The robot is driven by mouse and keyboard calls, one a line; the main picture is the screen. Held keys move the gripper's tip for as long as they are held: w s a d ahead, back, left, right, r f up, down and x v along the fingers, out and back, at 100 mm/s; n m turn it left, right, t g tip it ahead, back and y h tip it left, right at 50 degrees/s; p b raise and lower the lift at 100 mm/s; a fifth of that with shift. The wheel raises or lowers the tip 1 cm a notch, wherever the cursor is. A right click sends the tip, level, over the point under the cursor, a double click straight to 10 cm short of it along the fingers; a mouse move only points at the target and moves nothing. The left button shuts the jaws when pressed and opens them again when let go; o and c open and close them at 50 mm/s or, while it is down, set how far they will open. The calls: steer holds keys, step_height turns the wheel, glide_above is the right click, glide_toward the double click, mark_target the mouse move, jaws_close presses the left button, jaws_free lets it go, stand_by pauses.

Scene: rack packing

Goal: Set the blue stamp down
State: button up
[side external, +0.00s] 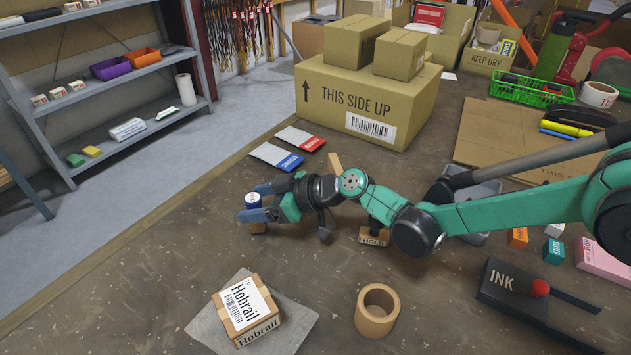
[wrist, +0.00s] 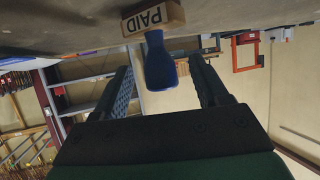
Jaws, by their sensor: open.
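The blue stamp (wrist: 157,66) has a blue handle and a wooden base marked PAID (wrist: 153,18). In the wrist view, which looks upside down, it appears upright with its base against the bench top. In the wrist view a gap shows between the handle and each finger. The near finger hides part of the stamp in the side view.
A HOLD stamp (side external: 373,240) lies below my arm. A parcel on a grey mat (side external: 290,322) and a cardboard tape ring (side external: 376,310) are in front. Red and blue packets (side external: 276,156) lie behind. An INK pad (side external: 515,290) is at right. Bare bench surrounds the stamp.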

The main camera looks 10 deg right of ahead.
steer(key=s+d+r+m+t+h, duration=0.1)
steer(key=s+d+r+m+h, duration=0.4)
steer(key=d, duration=0.6)
steer(key=s+d+r+m, duration=0.1)
steer(key=s+d+r, duration=0.2)
steer(key=d+r, duration=0.55)
steer(key=s+d+f+m+h, duration=0.1)
steer(key=s+d+m+h, duration=0.2)
steer(key=d, duration=0.4)
steer(key=s+d+f+m+h, duration=0.1)
steer(key=s+d+m+h, duration=0.2)
steer(key=s+d, duration=0.3)
steer(key=shift+s+d+f+m, duration=0.15)
steer(key=shift+d+f+m, duration=0.2)
steer(key=shift+d, duration=0.8)
